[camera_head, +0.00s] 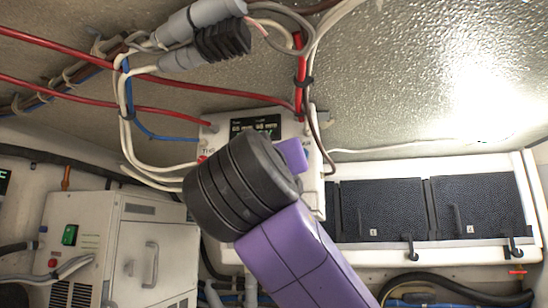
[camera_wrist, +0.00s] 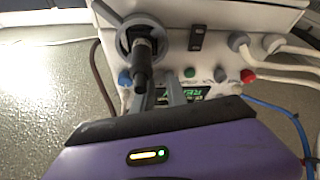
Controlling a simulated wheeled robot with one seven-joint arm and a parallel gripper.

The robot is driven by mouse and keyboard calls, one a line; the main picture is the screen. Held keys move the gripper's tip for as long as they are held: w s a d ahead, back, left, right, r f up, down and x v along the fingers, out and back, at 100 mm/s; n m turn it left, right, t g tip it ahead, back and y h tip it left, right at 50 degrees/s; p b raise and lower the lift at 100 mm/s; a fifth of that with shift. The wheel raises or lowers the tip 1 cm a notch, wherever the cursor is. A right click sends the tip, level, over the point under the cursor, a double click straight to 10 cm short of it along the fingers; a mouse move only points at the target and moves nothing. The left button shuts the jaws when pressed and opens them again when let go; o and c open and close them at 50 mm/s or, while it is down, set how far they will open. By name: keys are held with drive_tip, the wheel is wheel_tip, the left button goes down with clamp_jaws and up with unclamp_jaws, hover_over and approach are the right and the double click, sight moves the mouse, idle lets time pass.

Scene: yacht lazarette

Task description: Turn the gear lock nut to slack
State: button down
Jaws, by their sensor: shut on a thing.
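In the wrist view a grey ring-shaped wheel (camera_wrist: 124,42) with a dark hub and a black handle (camera_wrist: 140,62) sits on the face of a white box (camera_wrist: 200,12). I take this to be the gear lock nut, though no label on it is readable. My gripper (camera_wrist: 160,82) reaches up to it with grey fingers, shut on the black handle; the exact contact is partly hidden. In the head view my black and purple wrist covers the middle of the white box (camera_head: 210,128), and the fingers and nut are hidden behind it.
The box carries a lit display (camera_head: 256,128), a red knob (camera_wrist: 247,76) and white cables (camera_wrist: 290,50). Red cables (camera_head: 110,84) and grey connectors (camera_head: 200,20) hang above. A white unit with a green switch (camera_head: 69,235) stands left. Dark-panelled lockers (camera_head: 382,211) are right.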

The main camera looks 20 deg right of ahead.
drive_tip(key=shift+n, duration=0.4)
drive_tip(key=shift+s+d+r+n+g+y+p, duration=0.2)
drive_tip(key=shift+n+g+y+p, duration=0.8)
drive_tip(key=shift+n, duration=2.65)
drive_tip(key=shift+w+a+r+n+g+y+p, duration=0.1)
drive_tip(key=shift+r+n+g+y+p, duration=0.2)
drive_tip(key=shift+n+y+p, duration=2.35)
drive_tip(key=shift+s+d+r+n+g+h+p, duration=0.2)
drive_tip(key=shift+n+g+p, duration=0.6)
drive_tip(key=shift+n, duration=3.8)
drive_tip(key=shift+w+a, duration=0.1)
drive_tip(key=c, duration=1.3)
unclamp_jaws()
drive_tip(key=shift+c, duration=0.2)
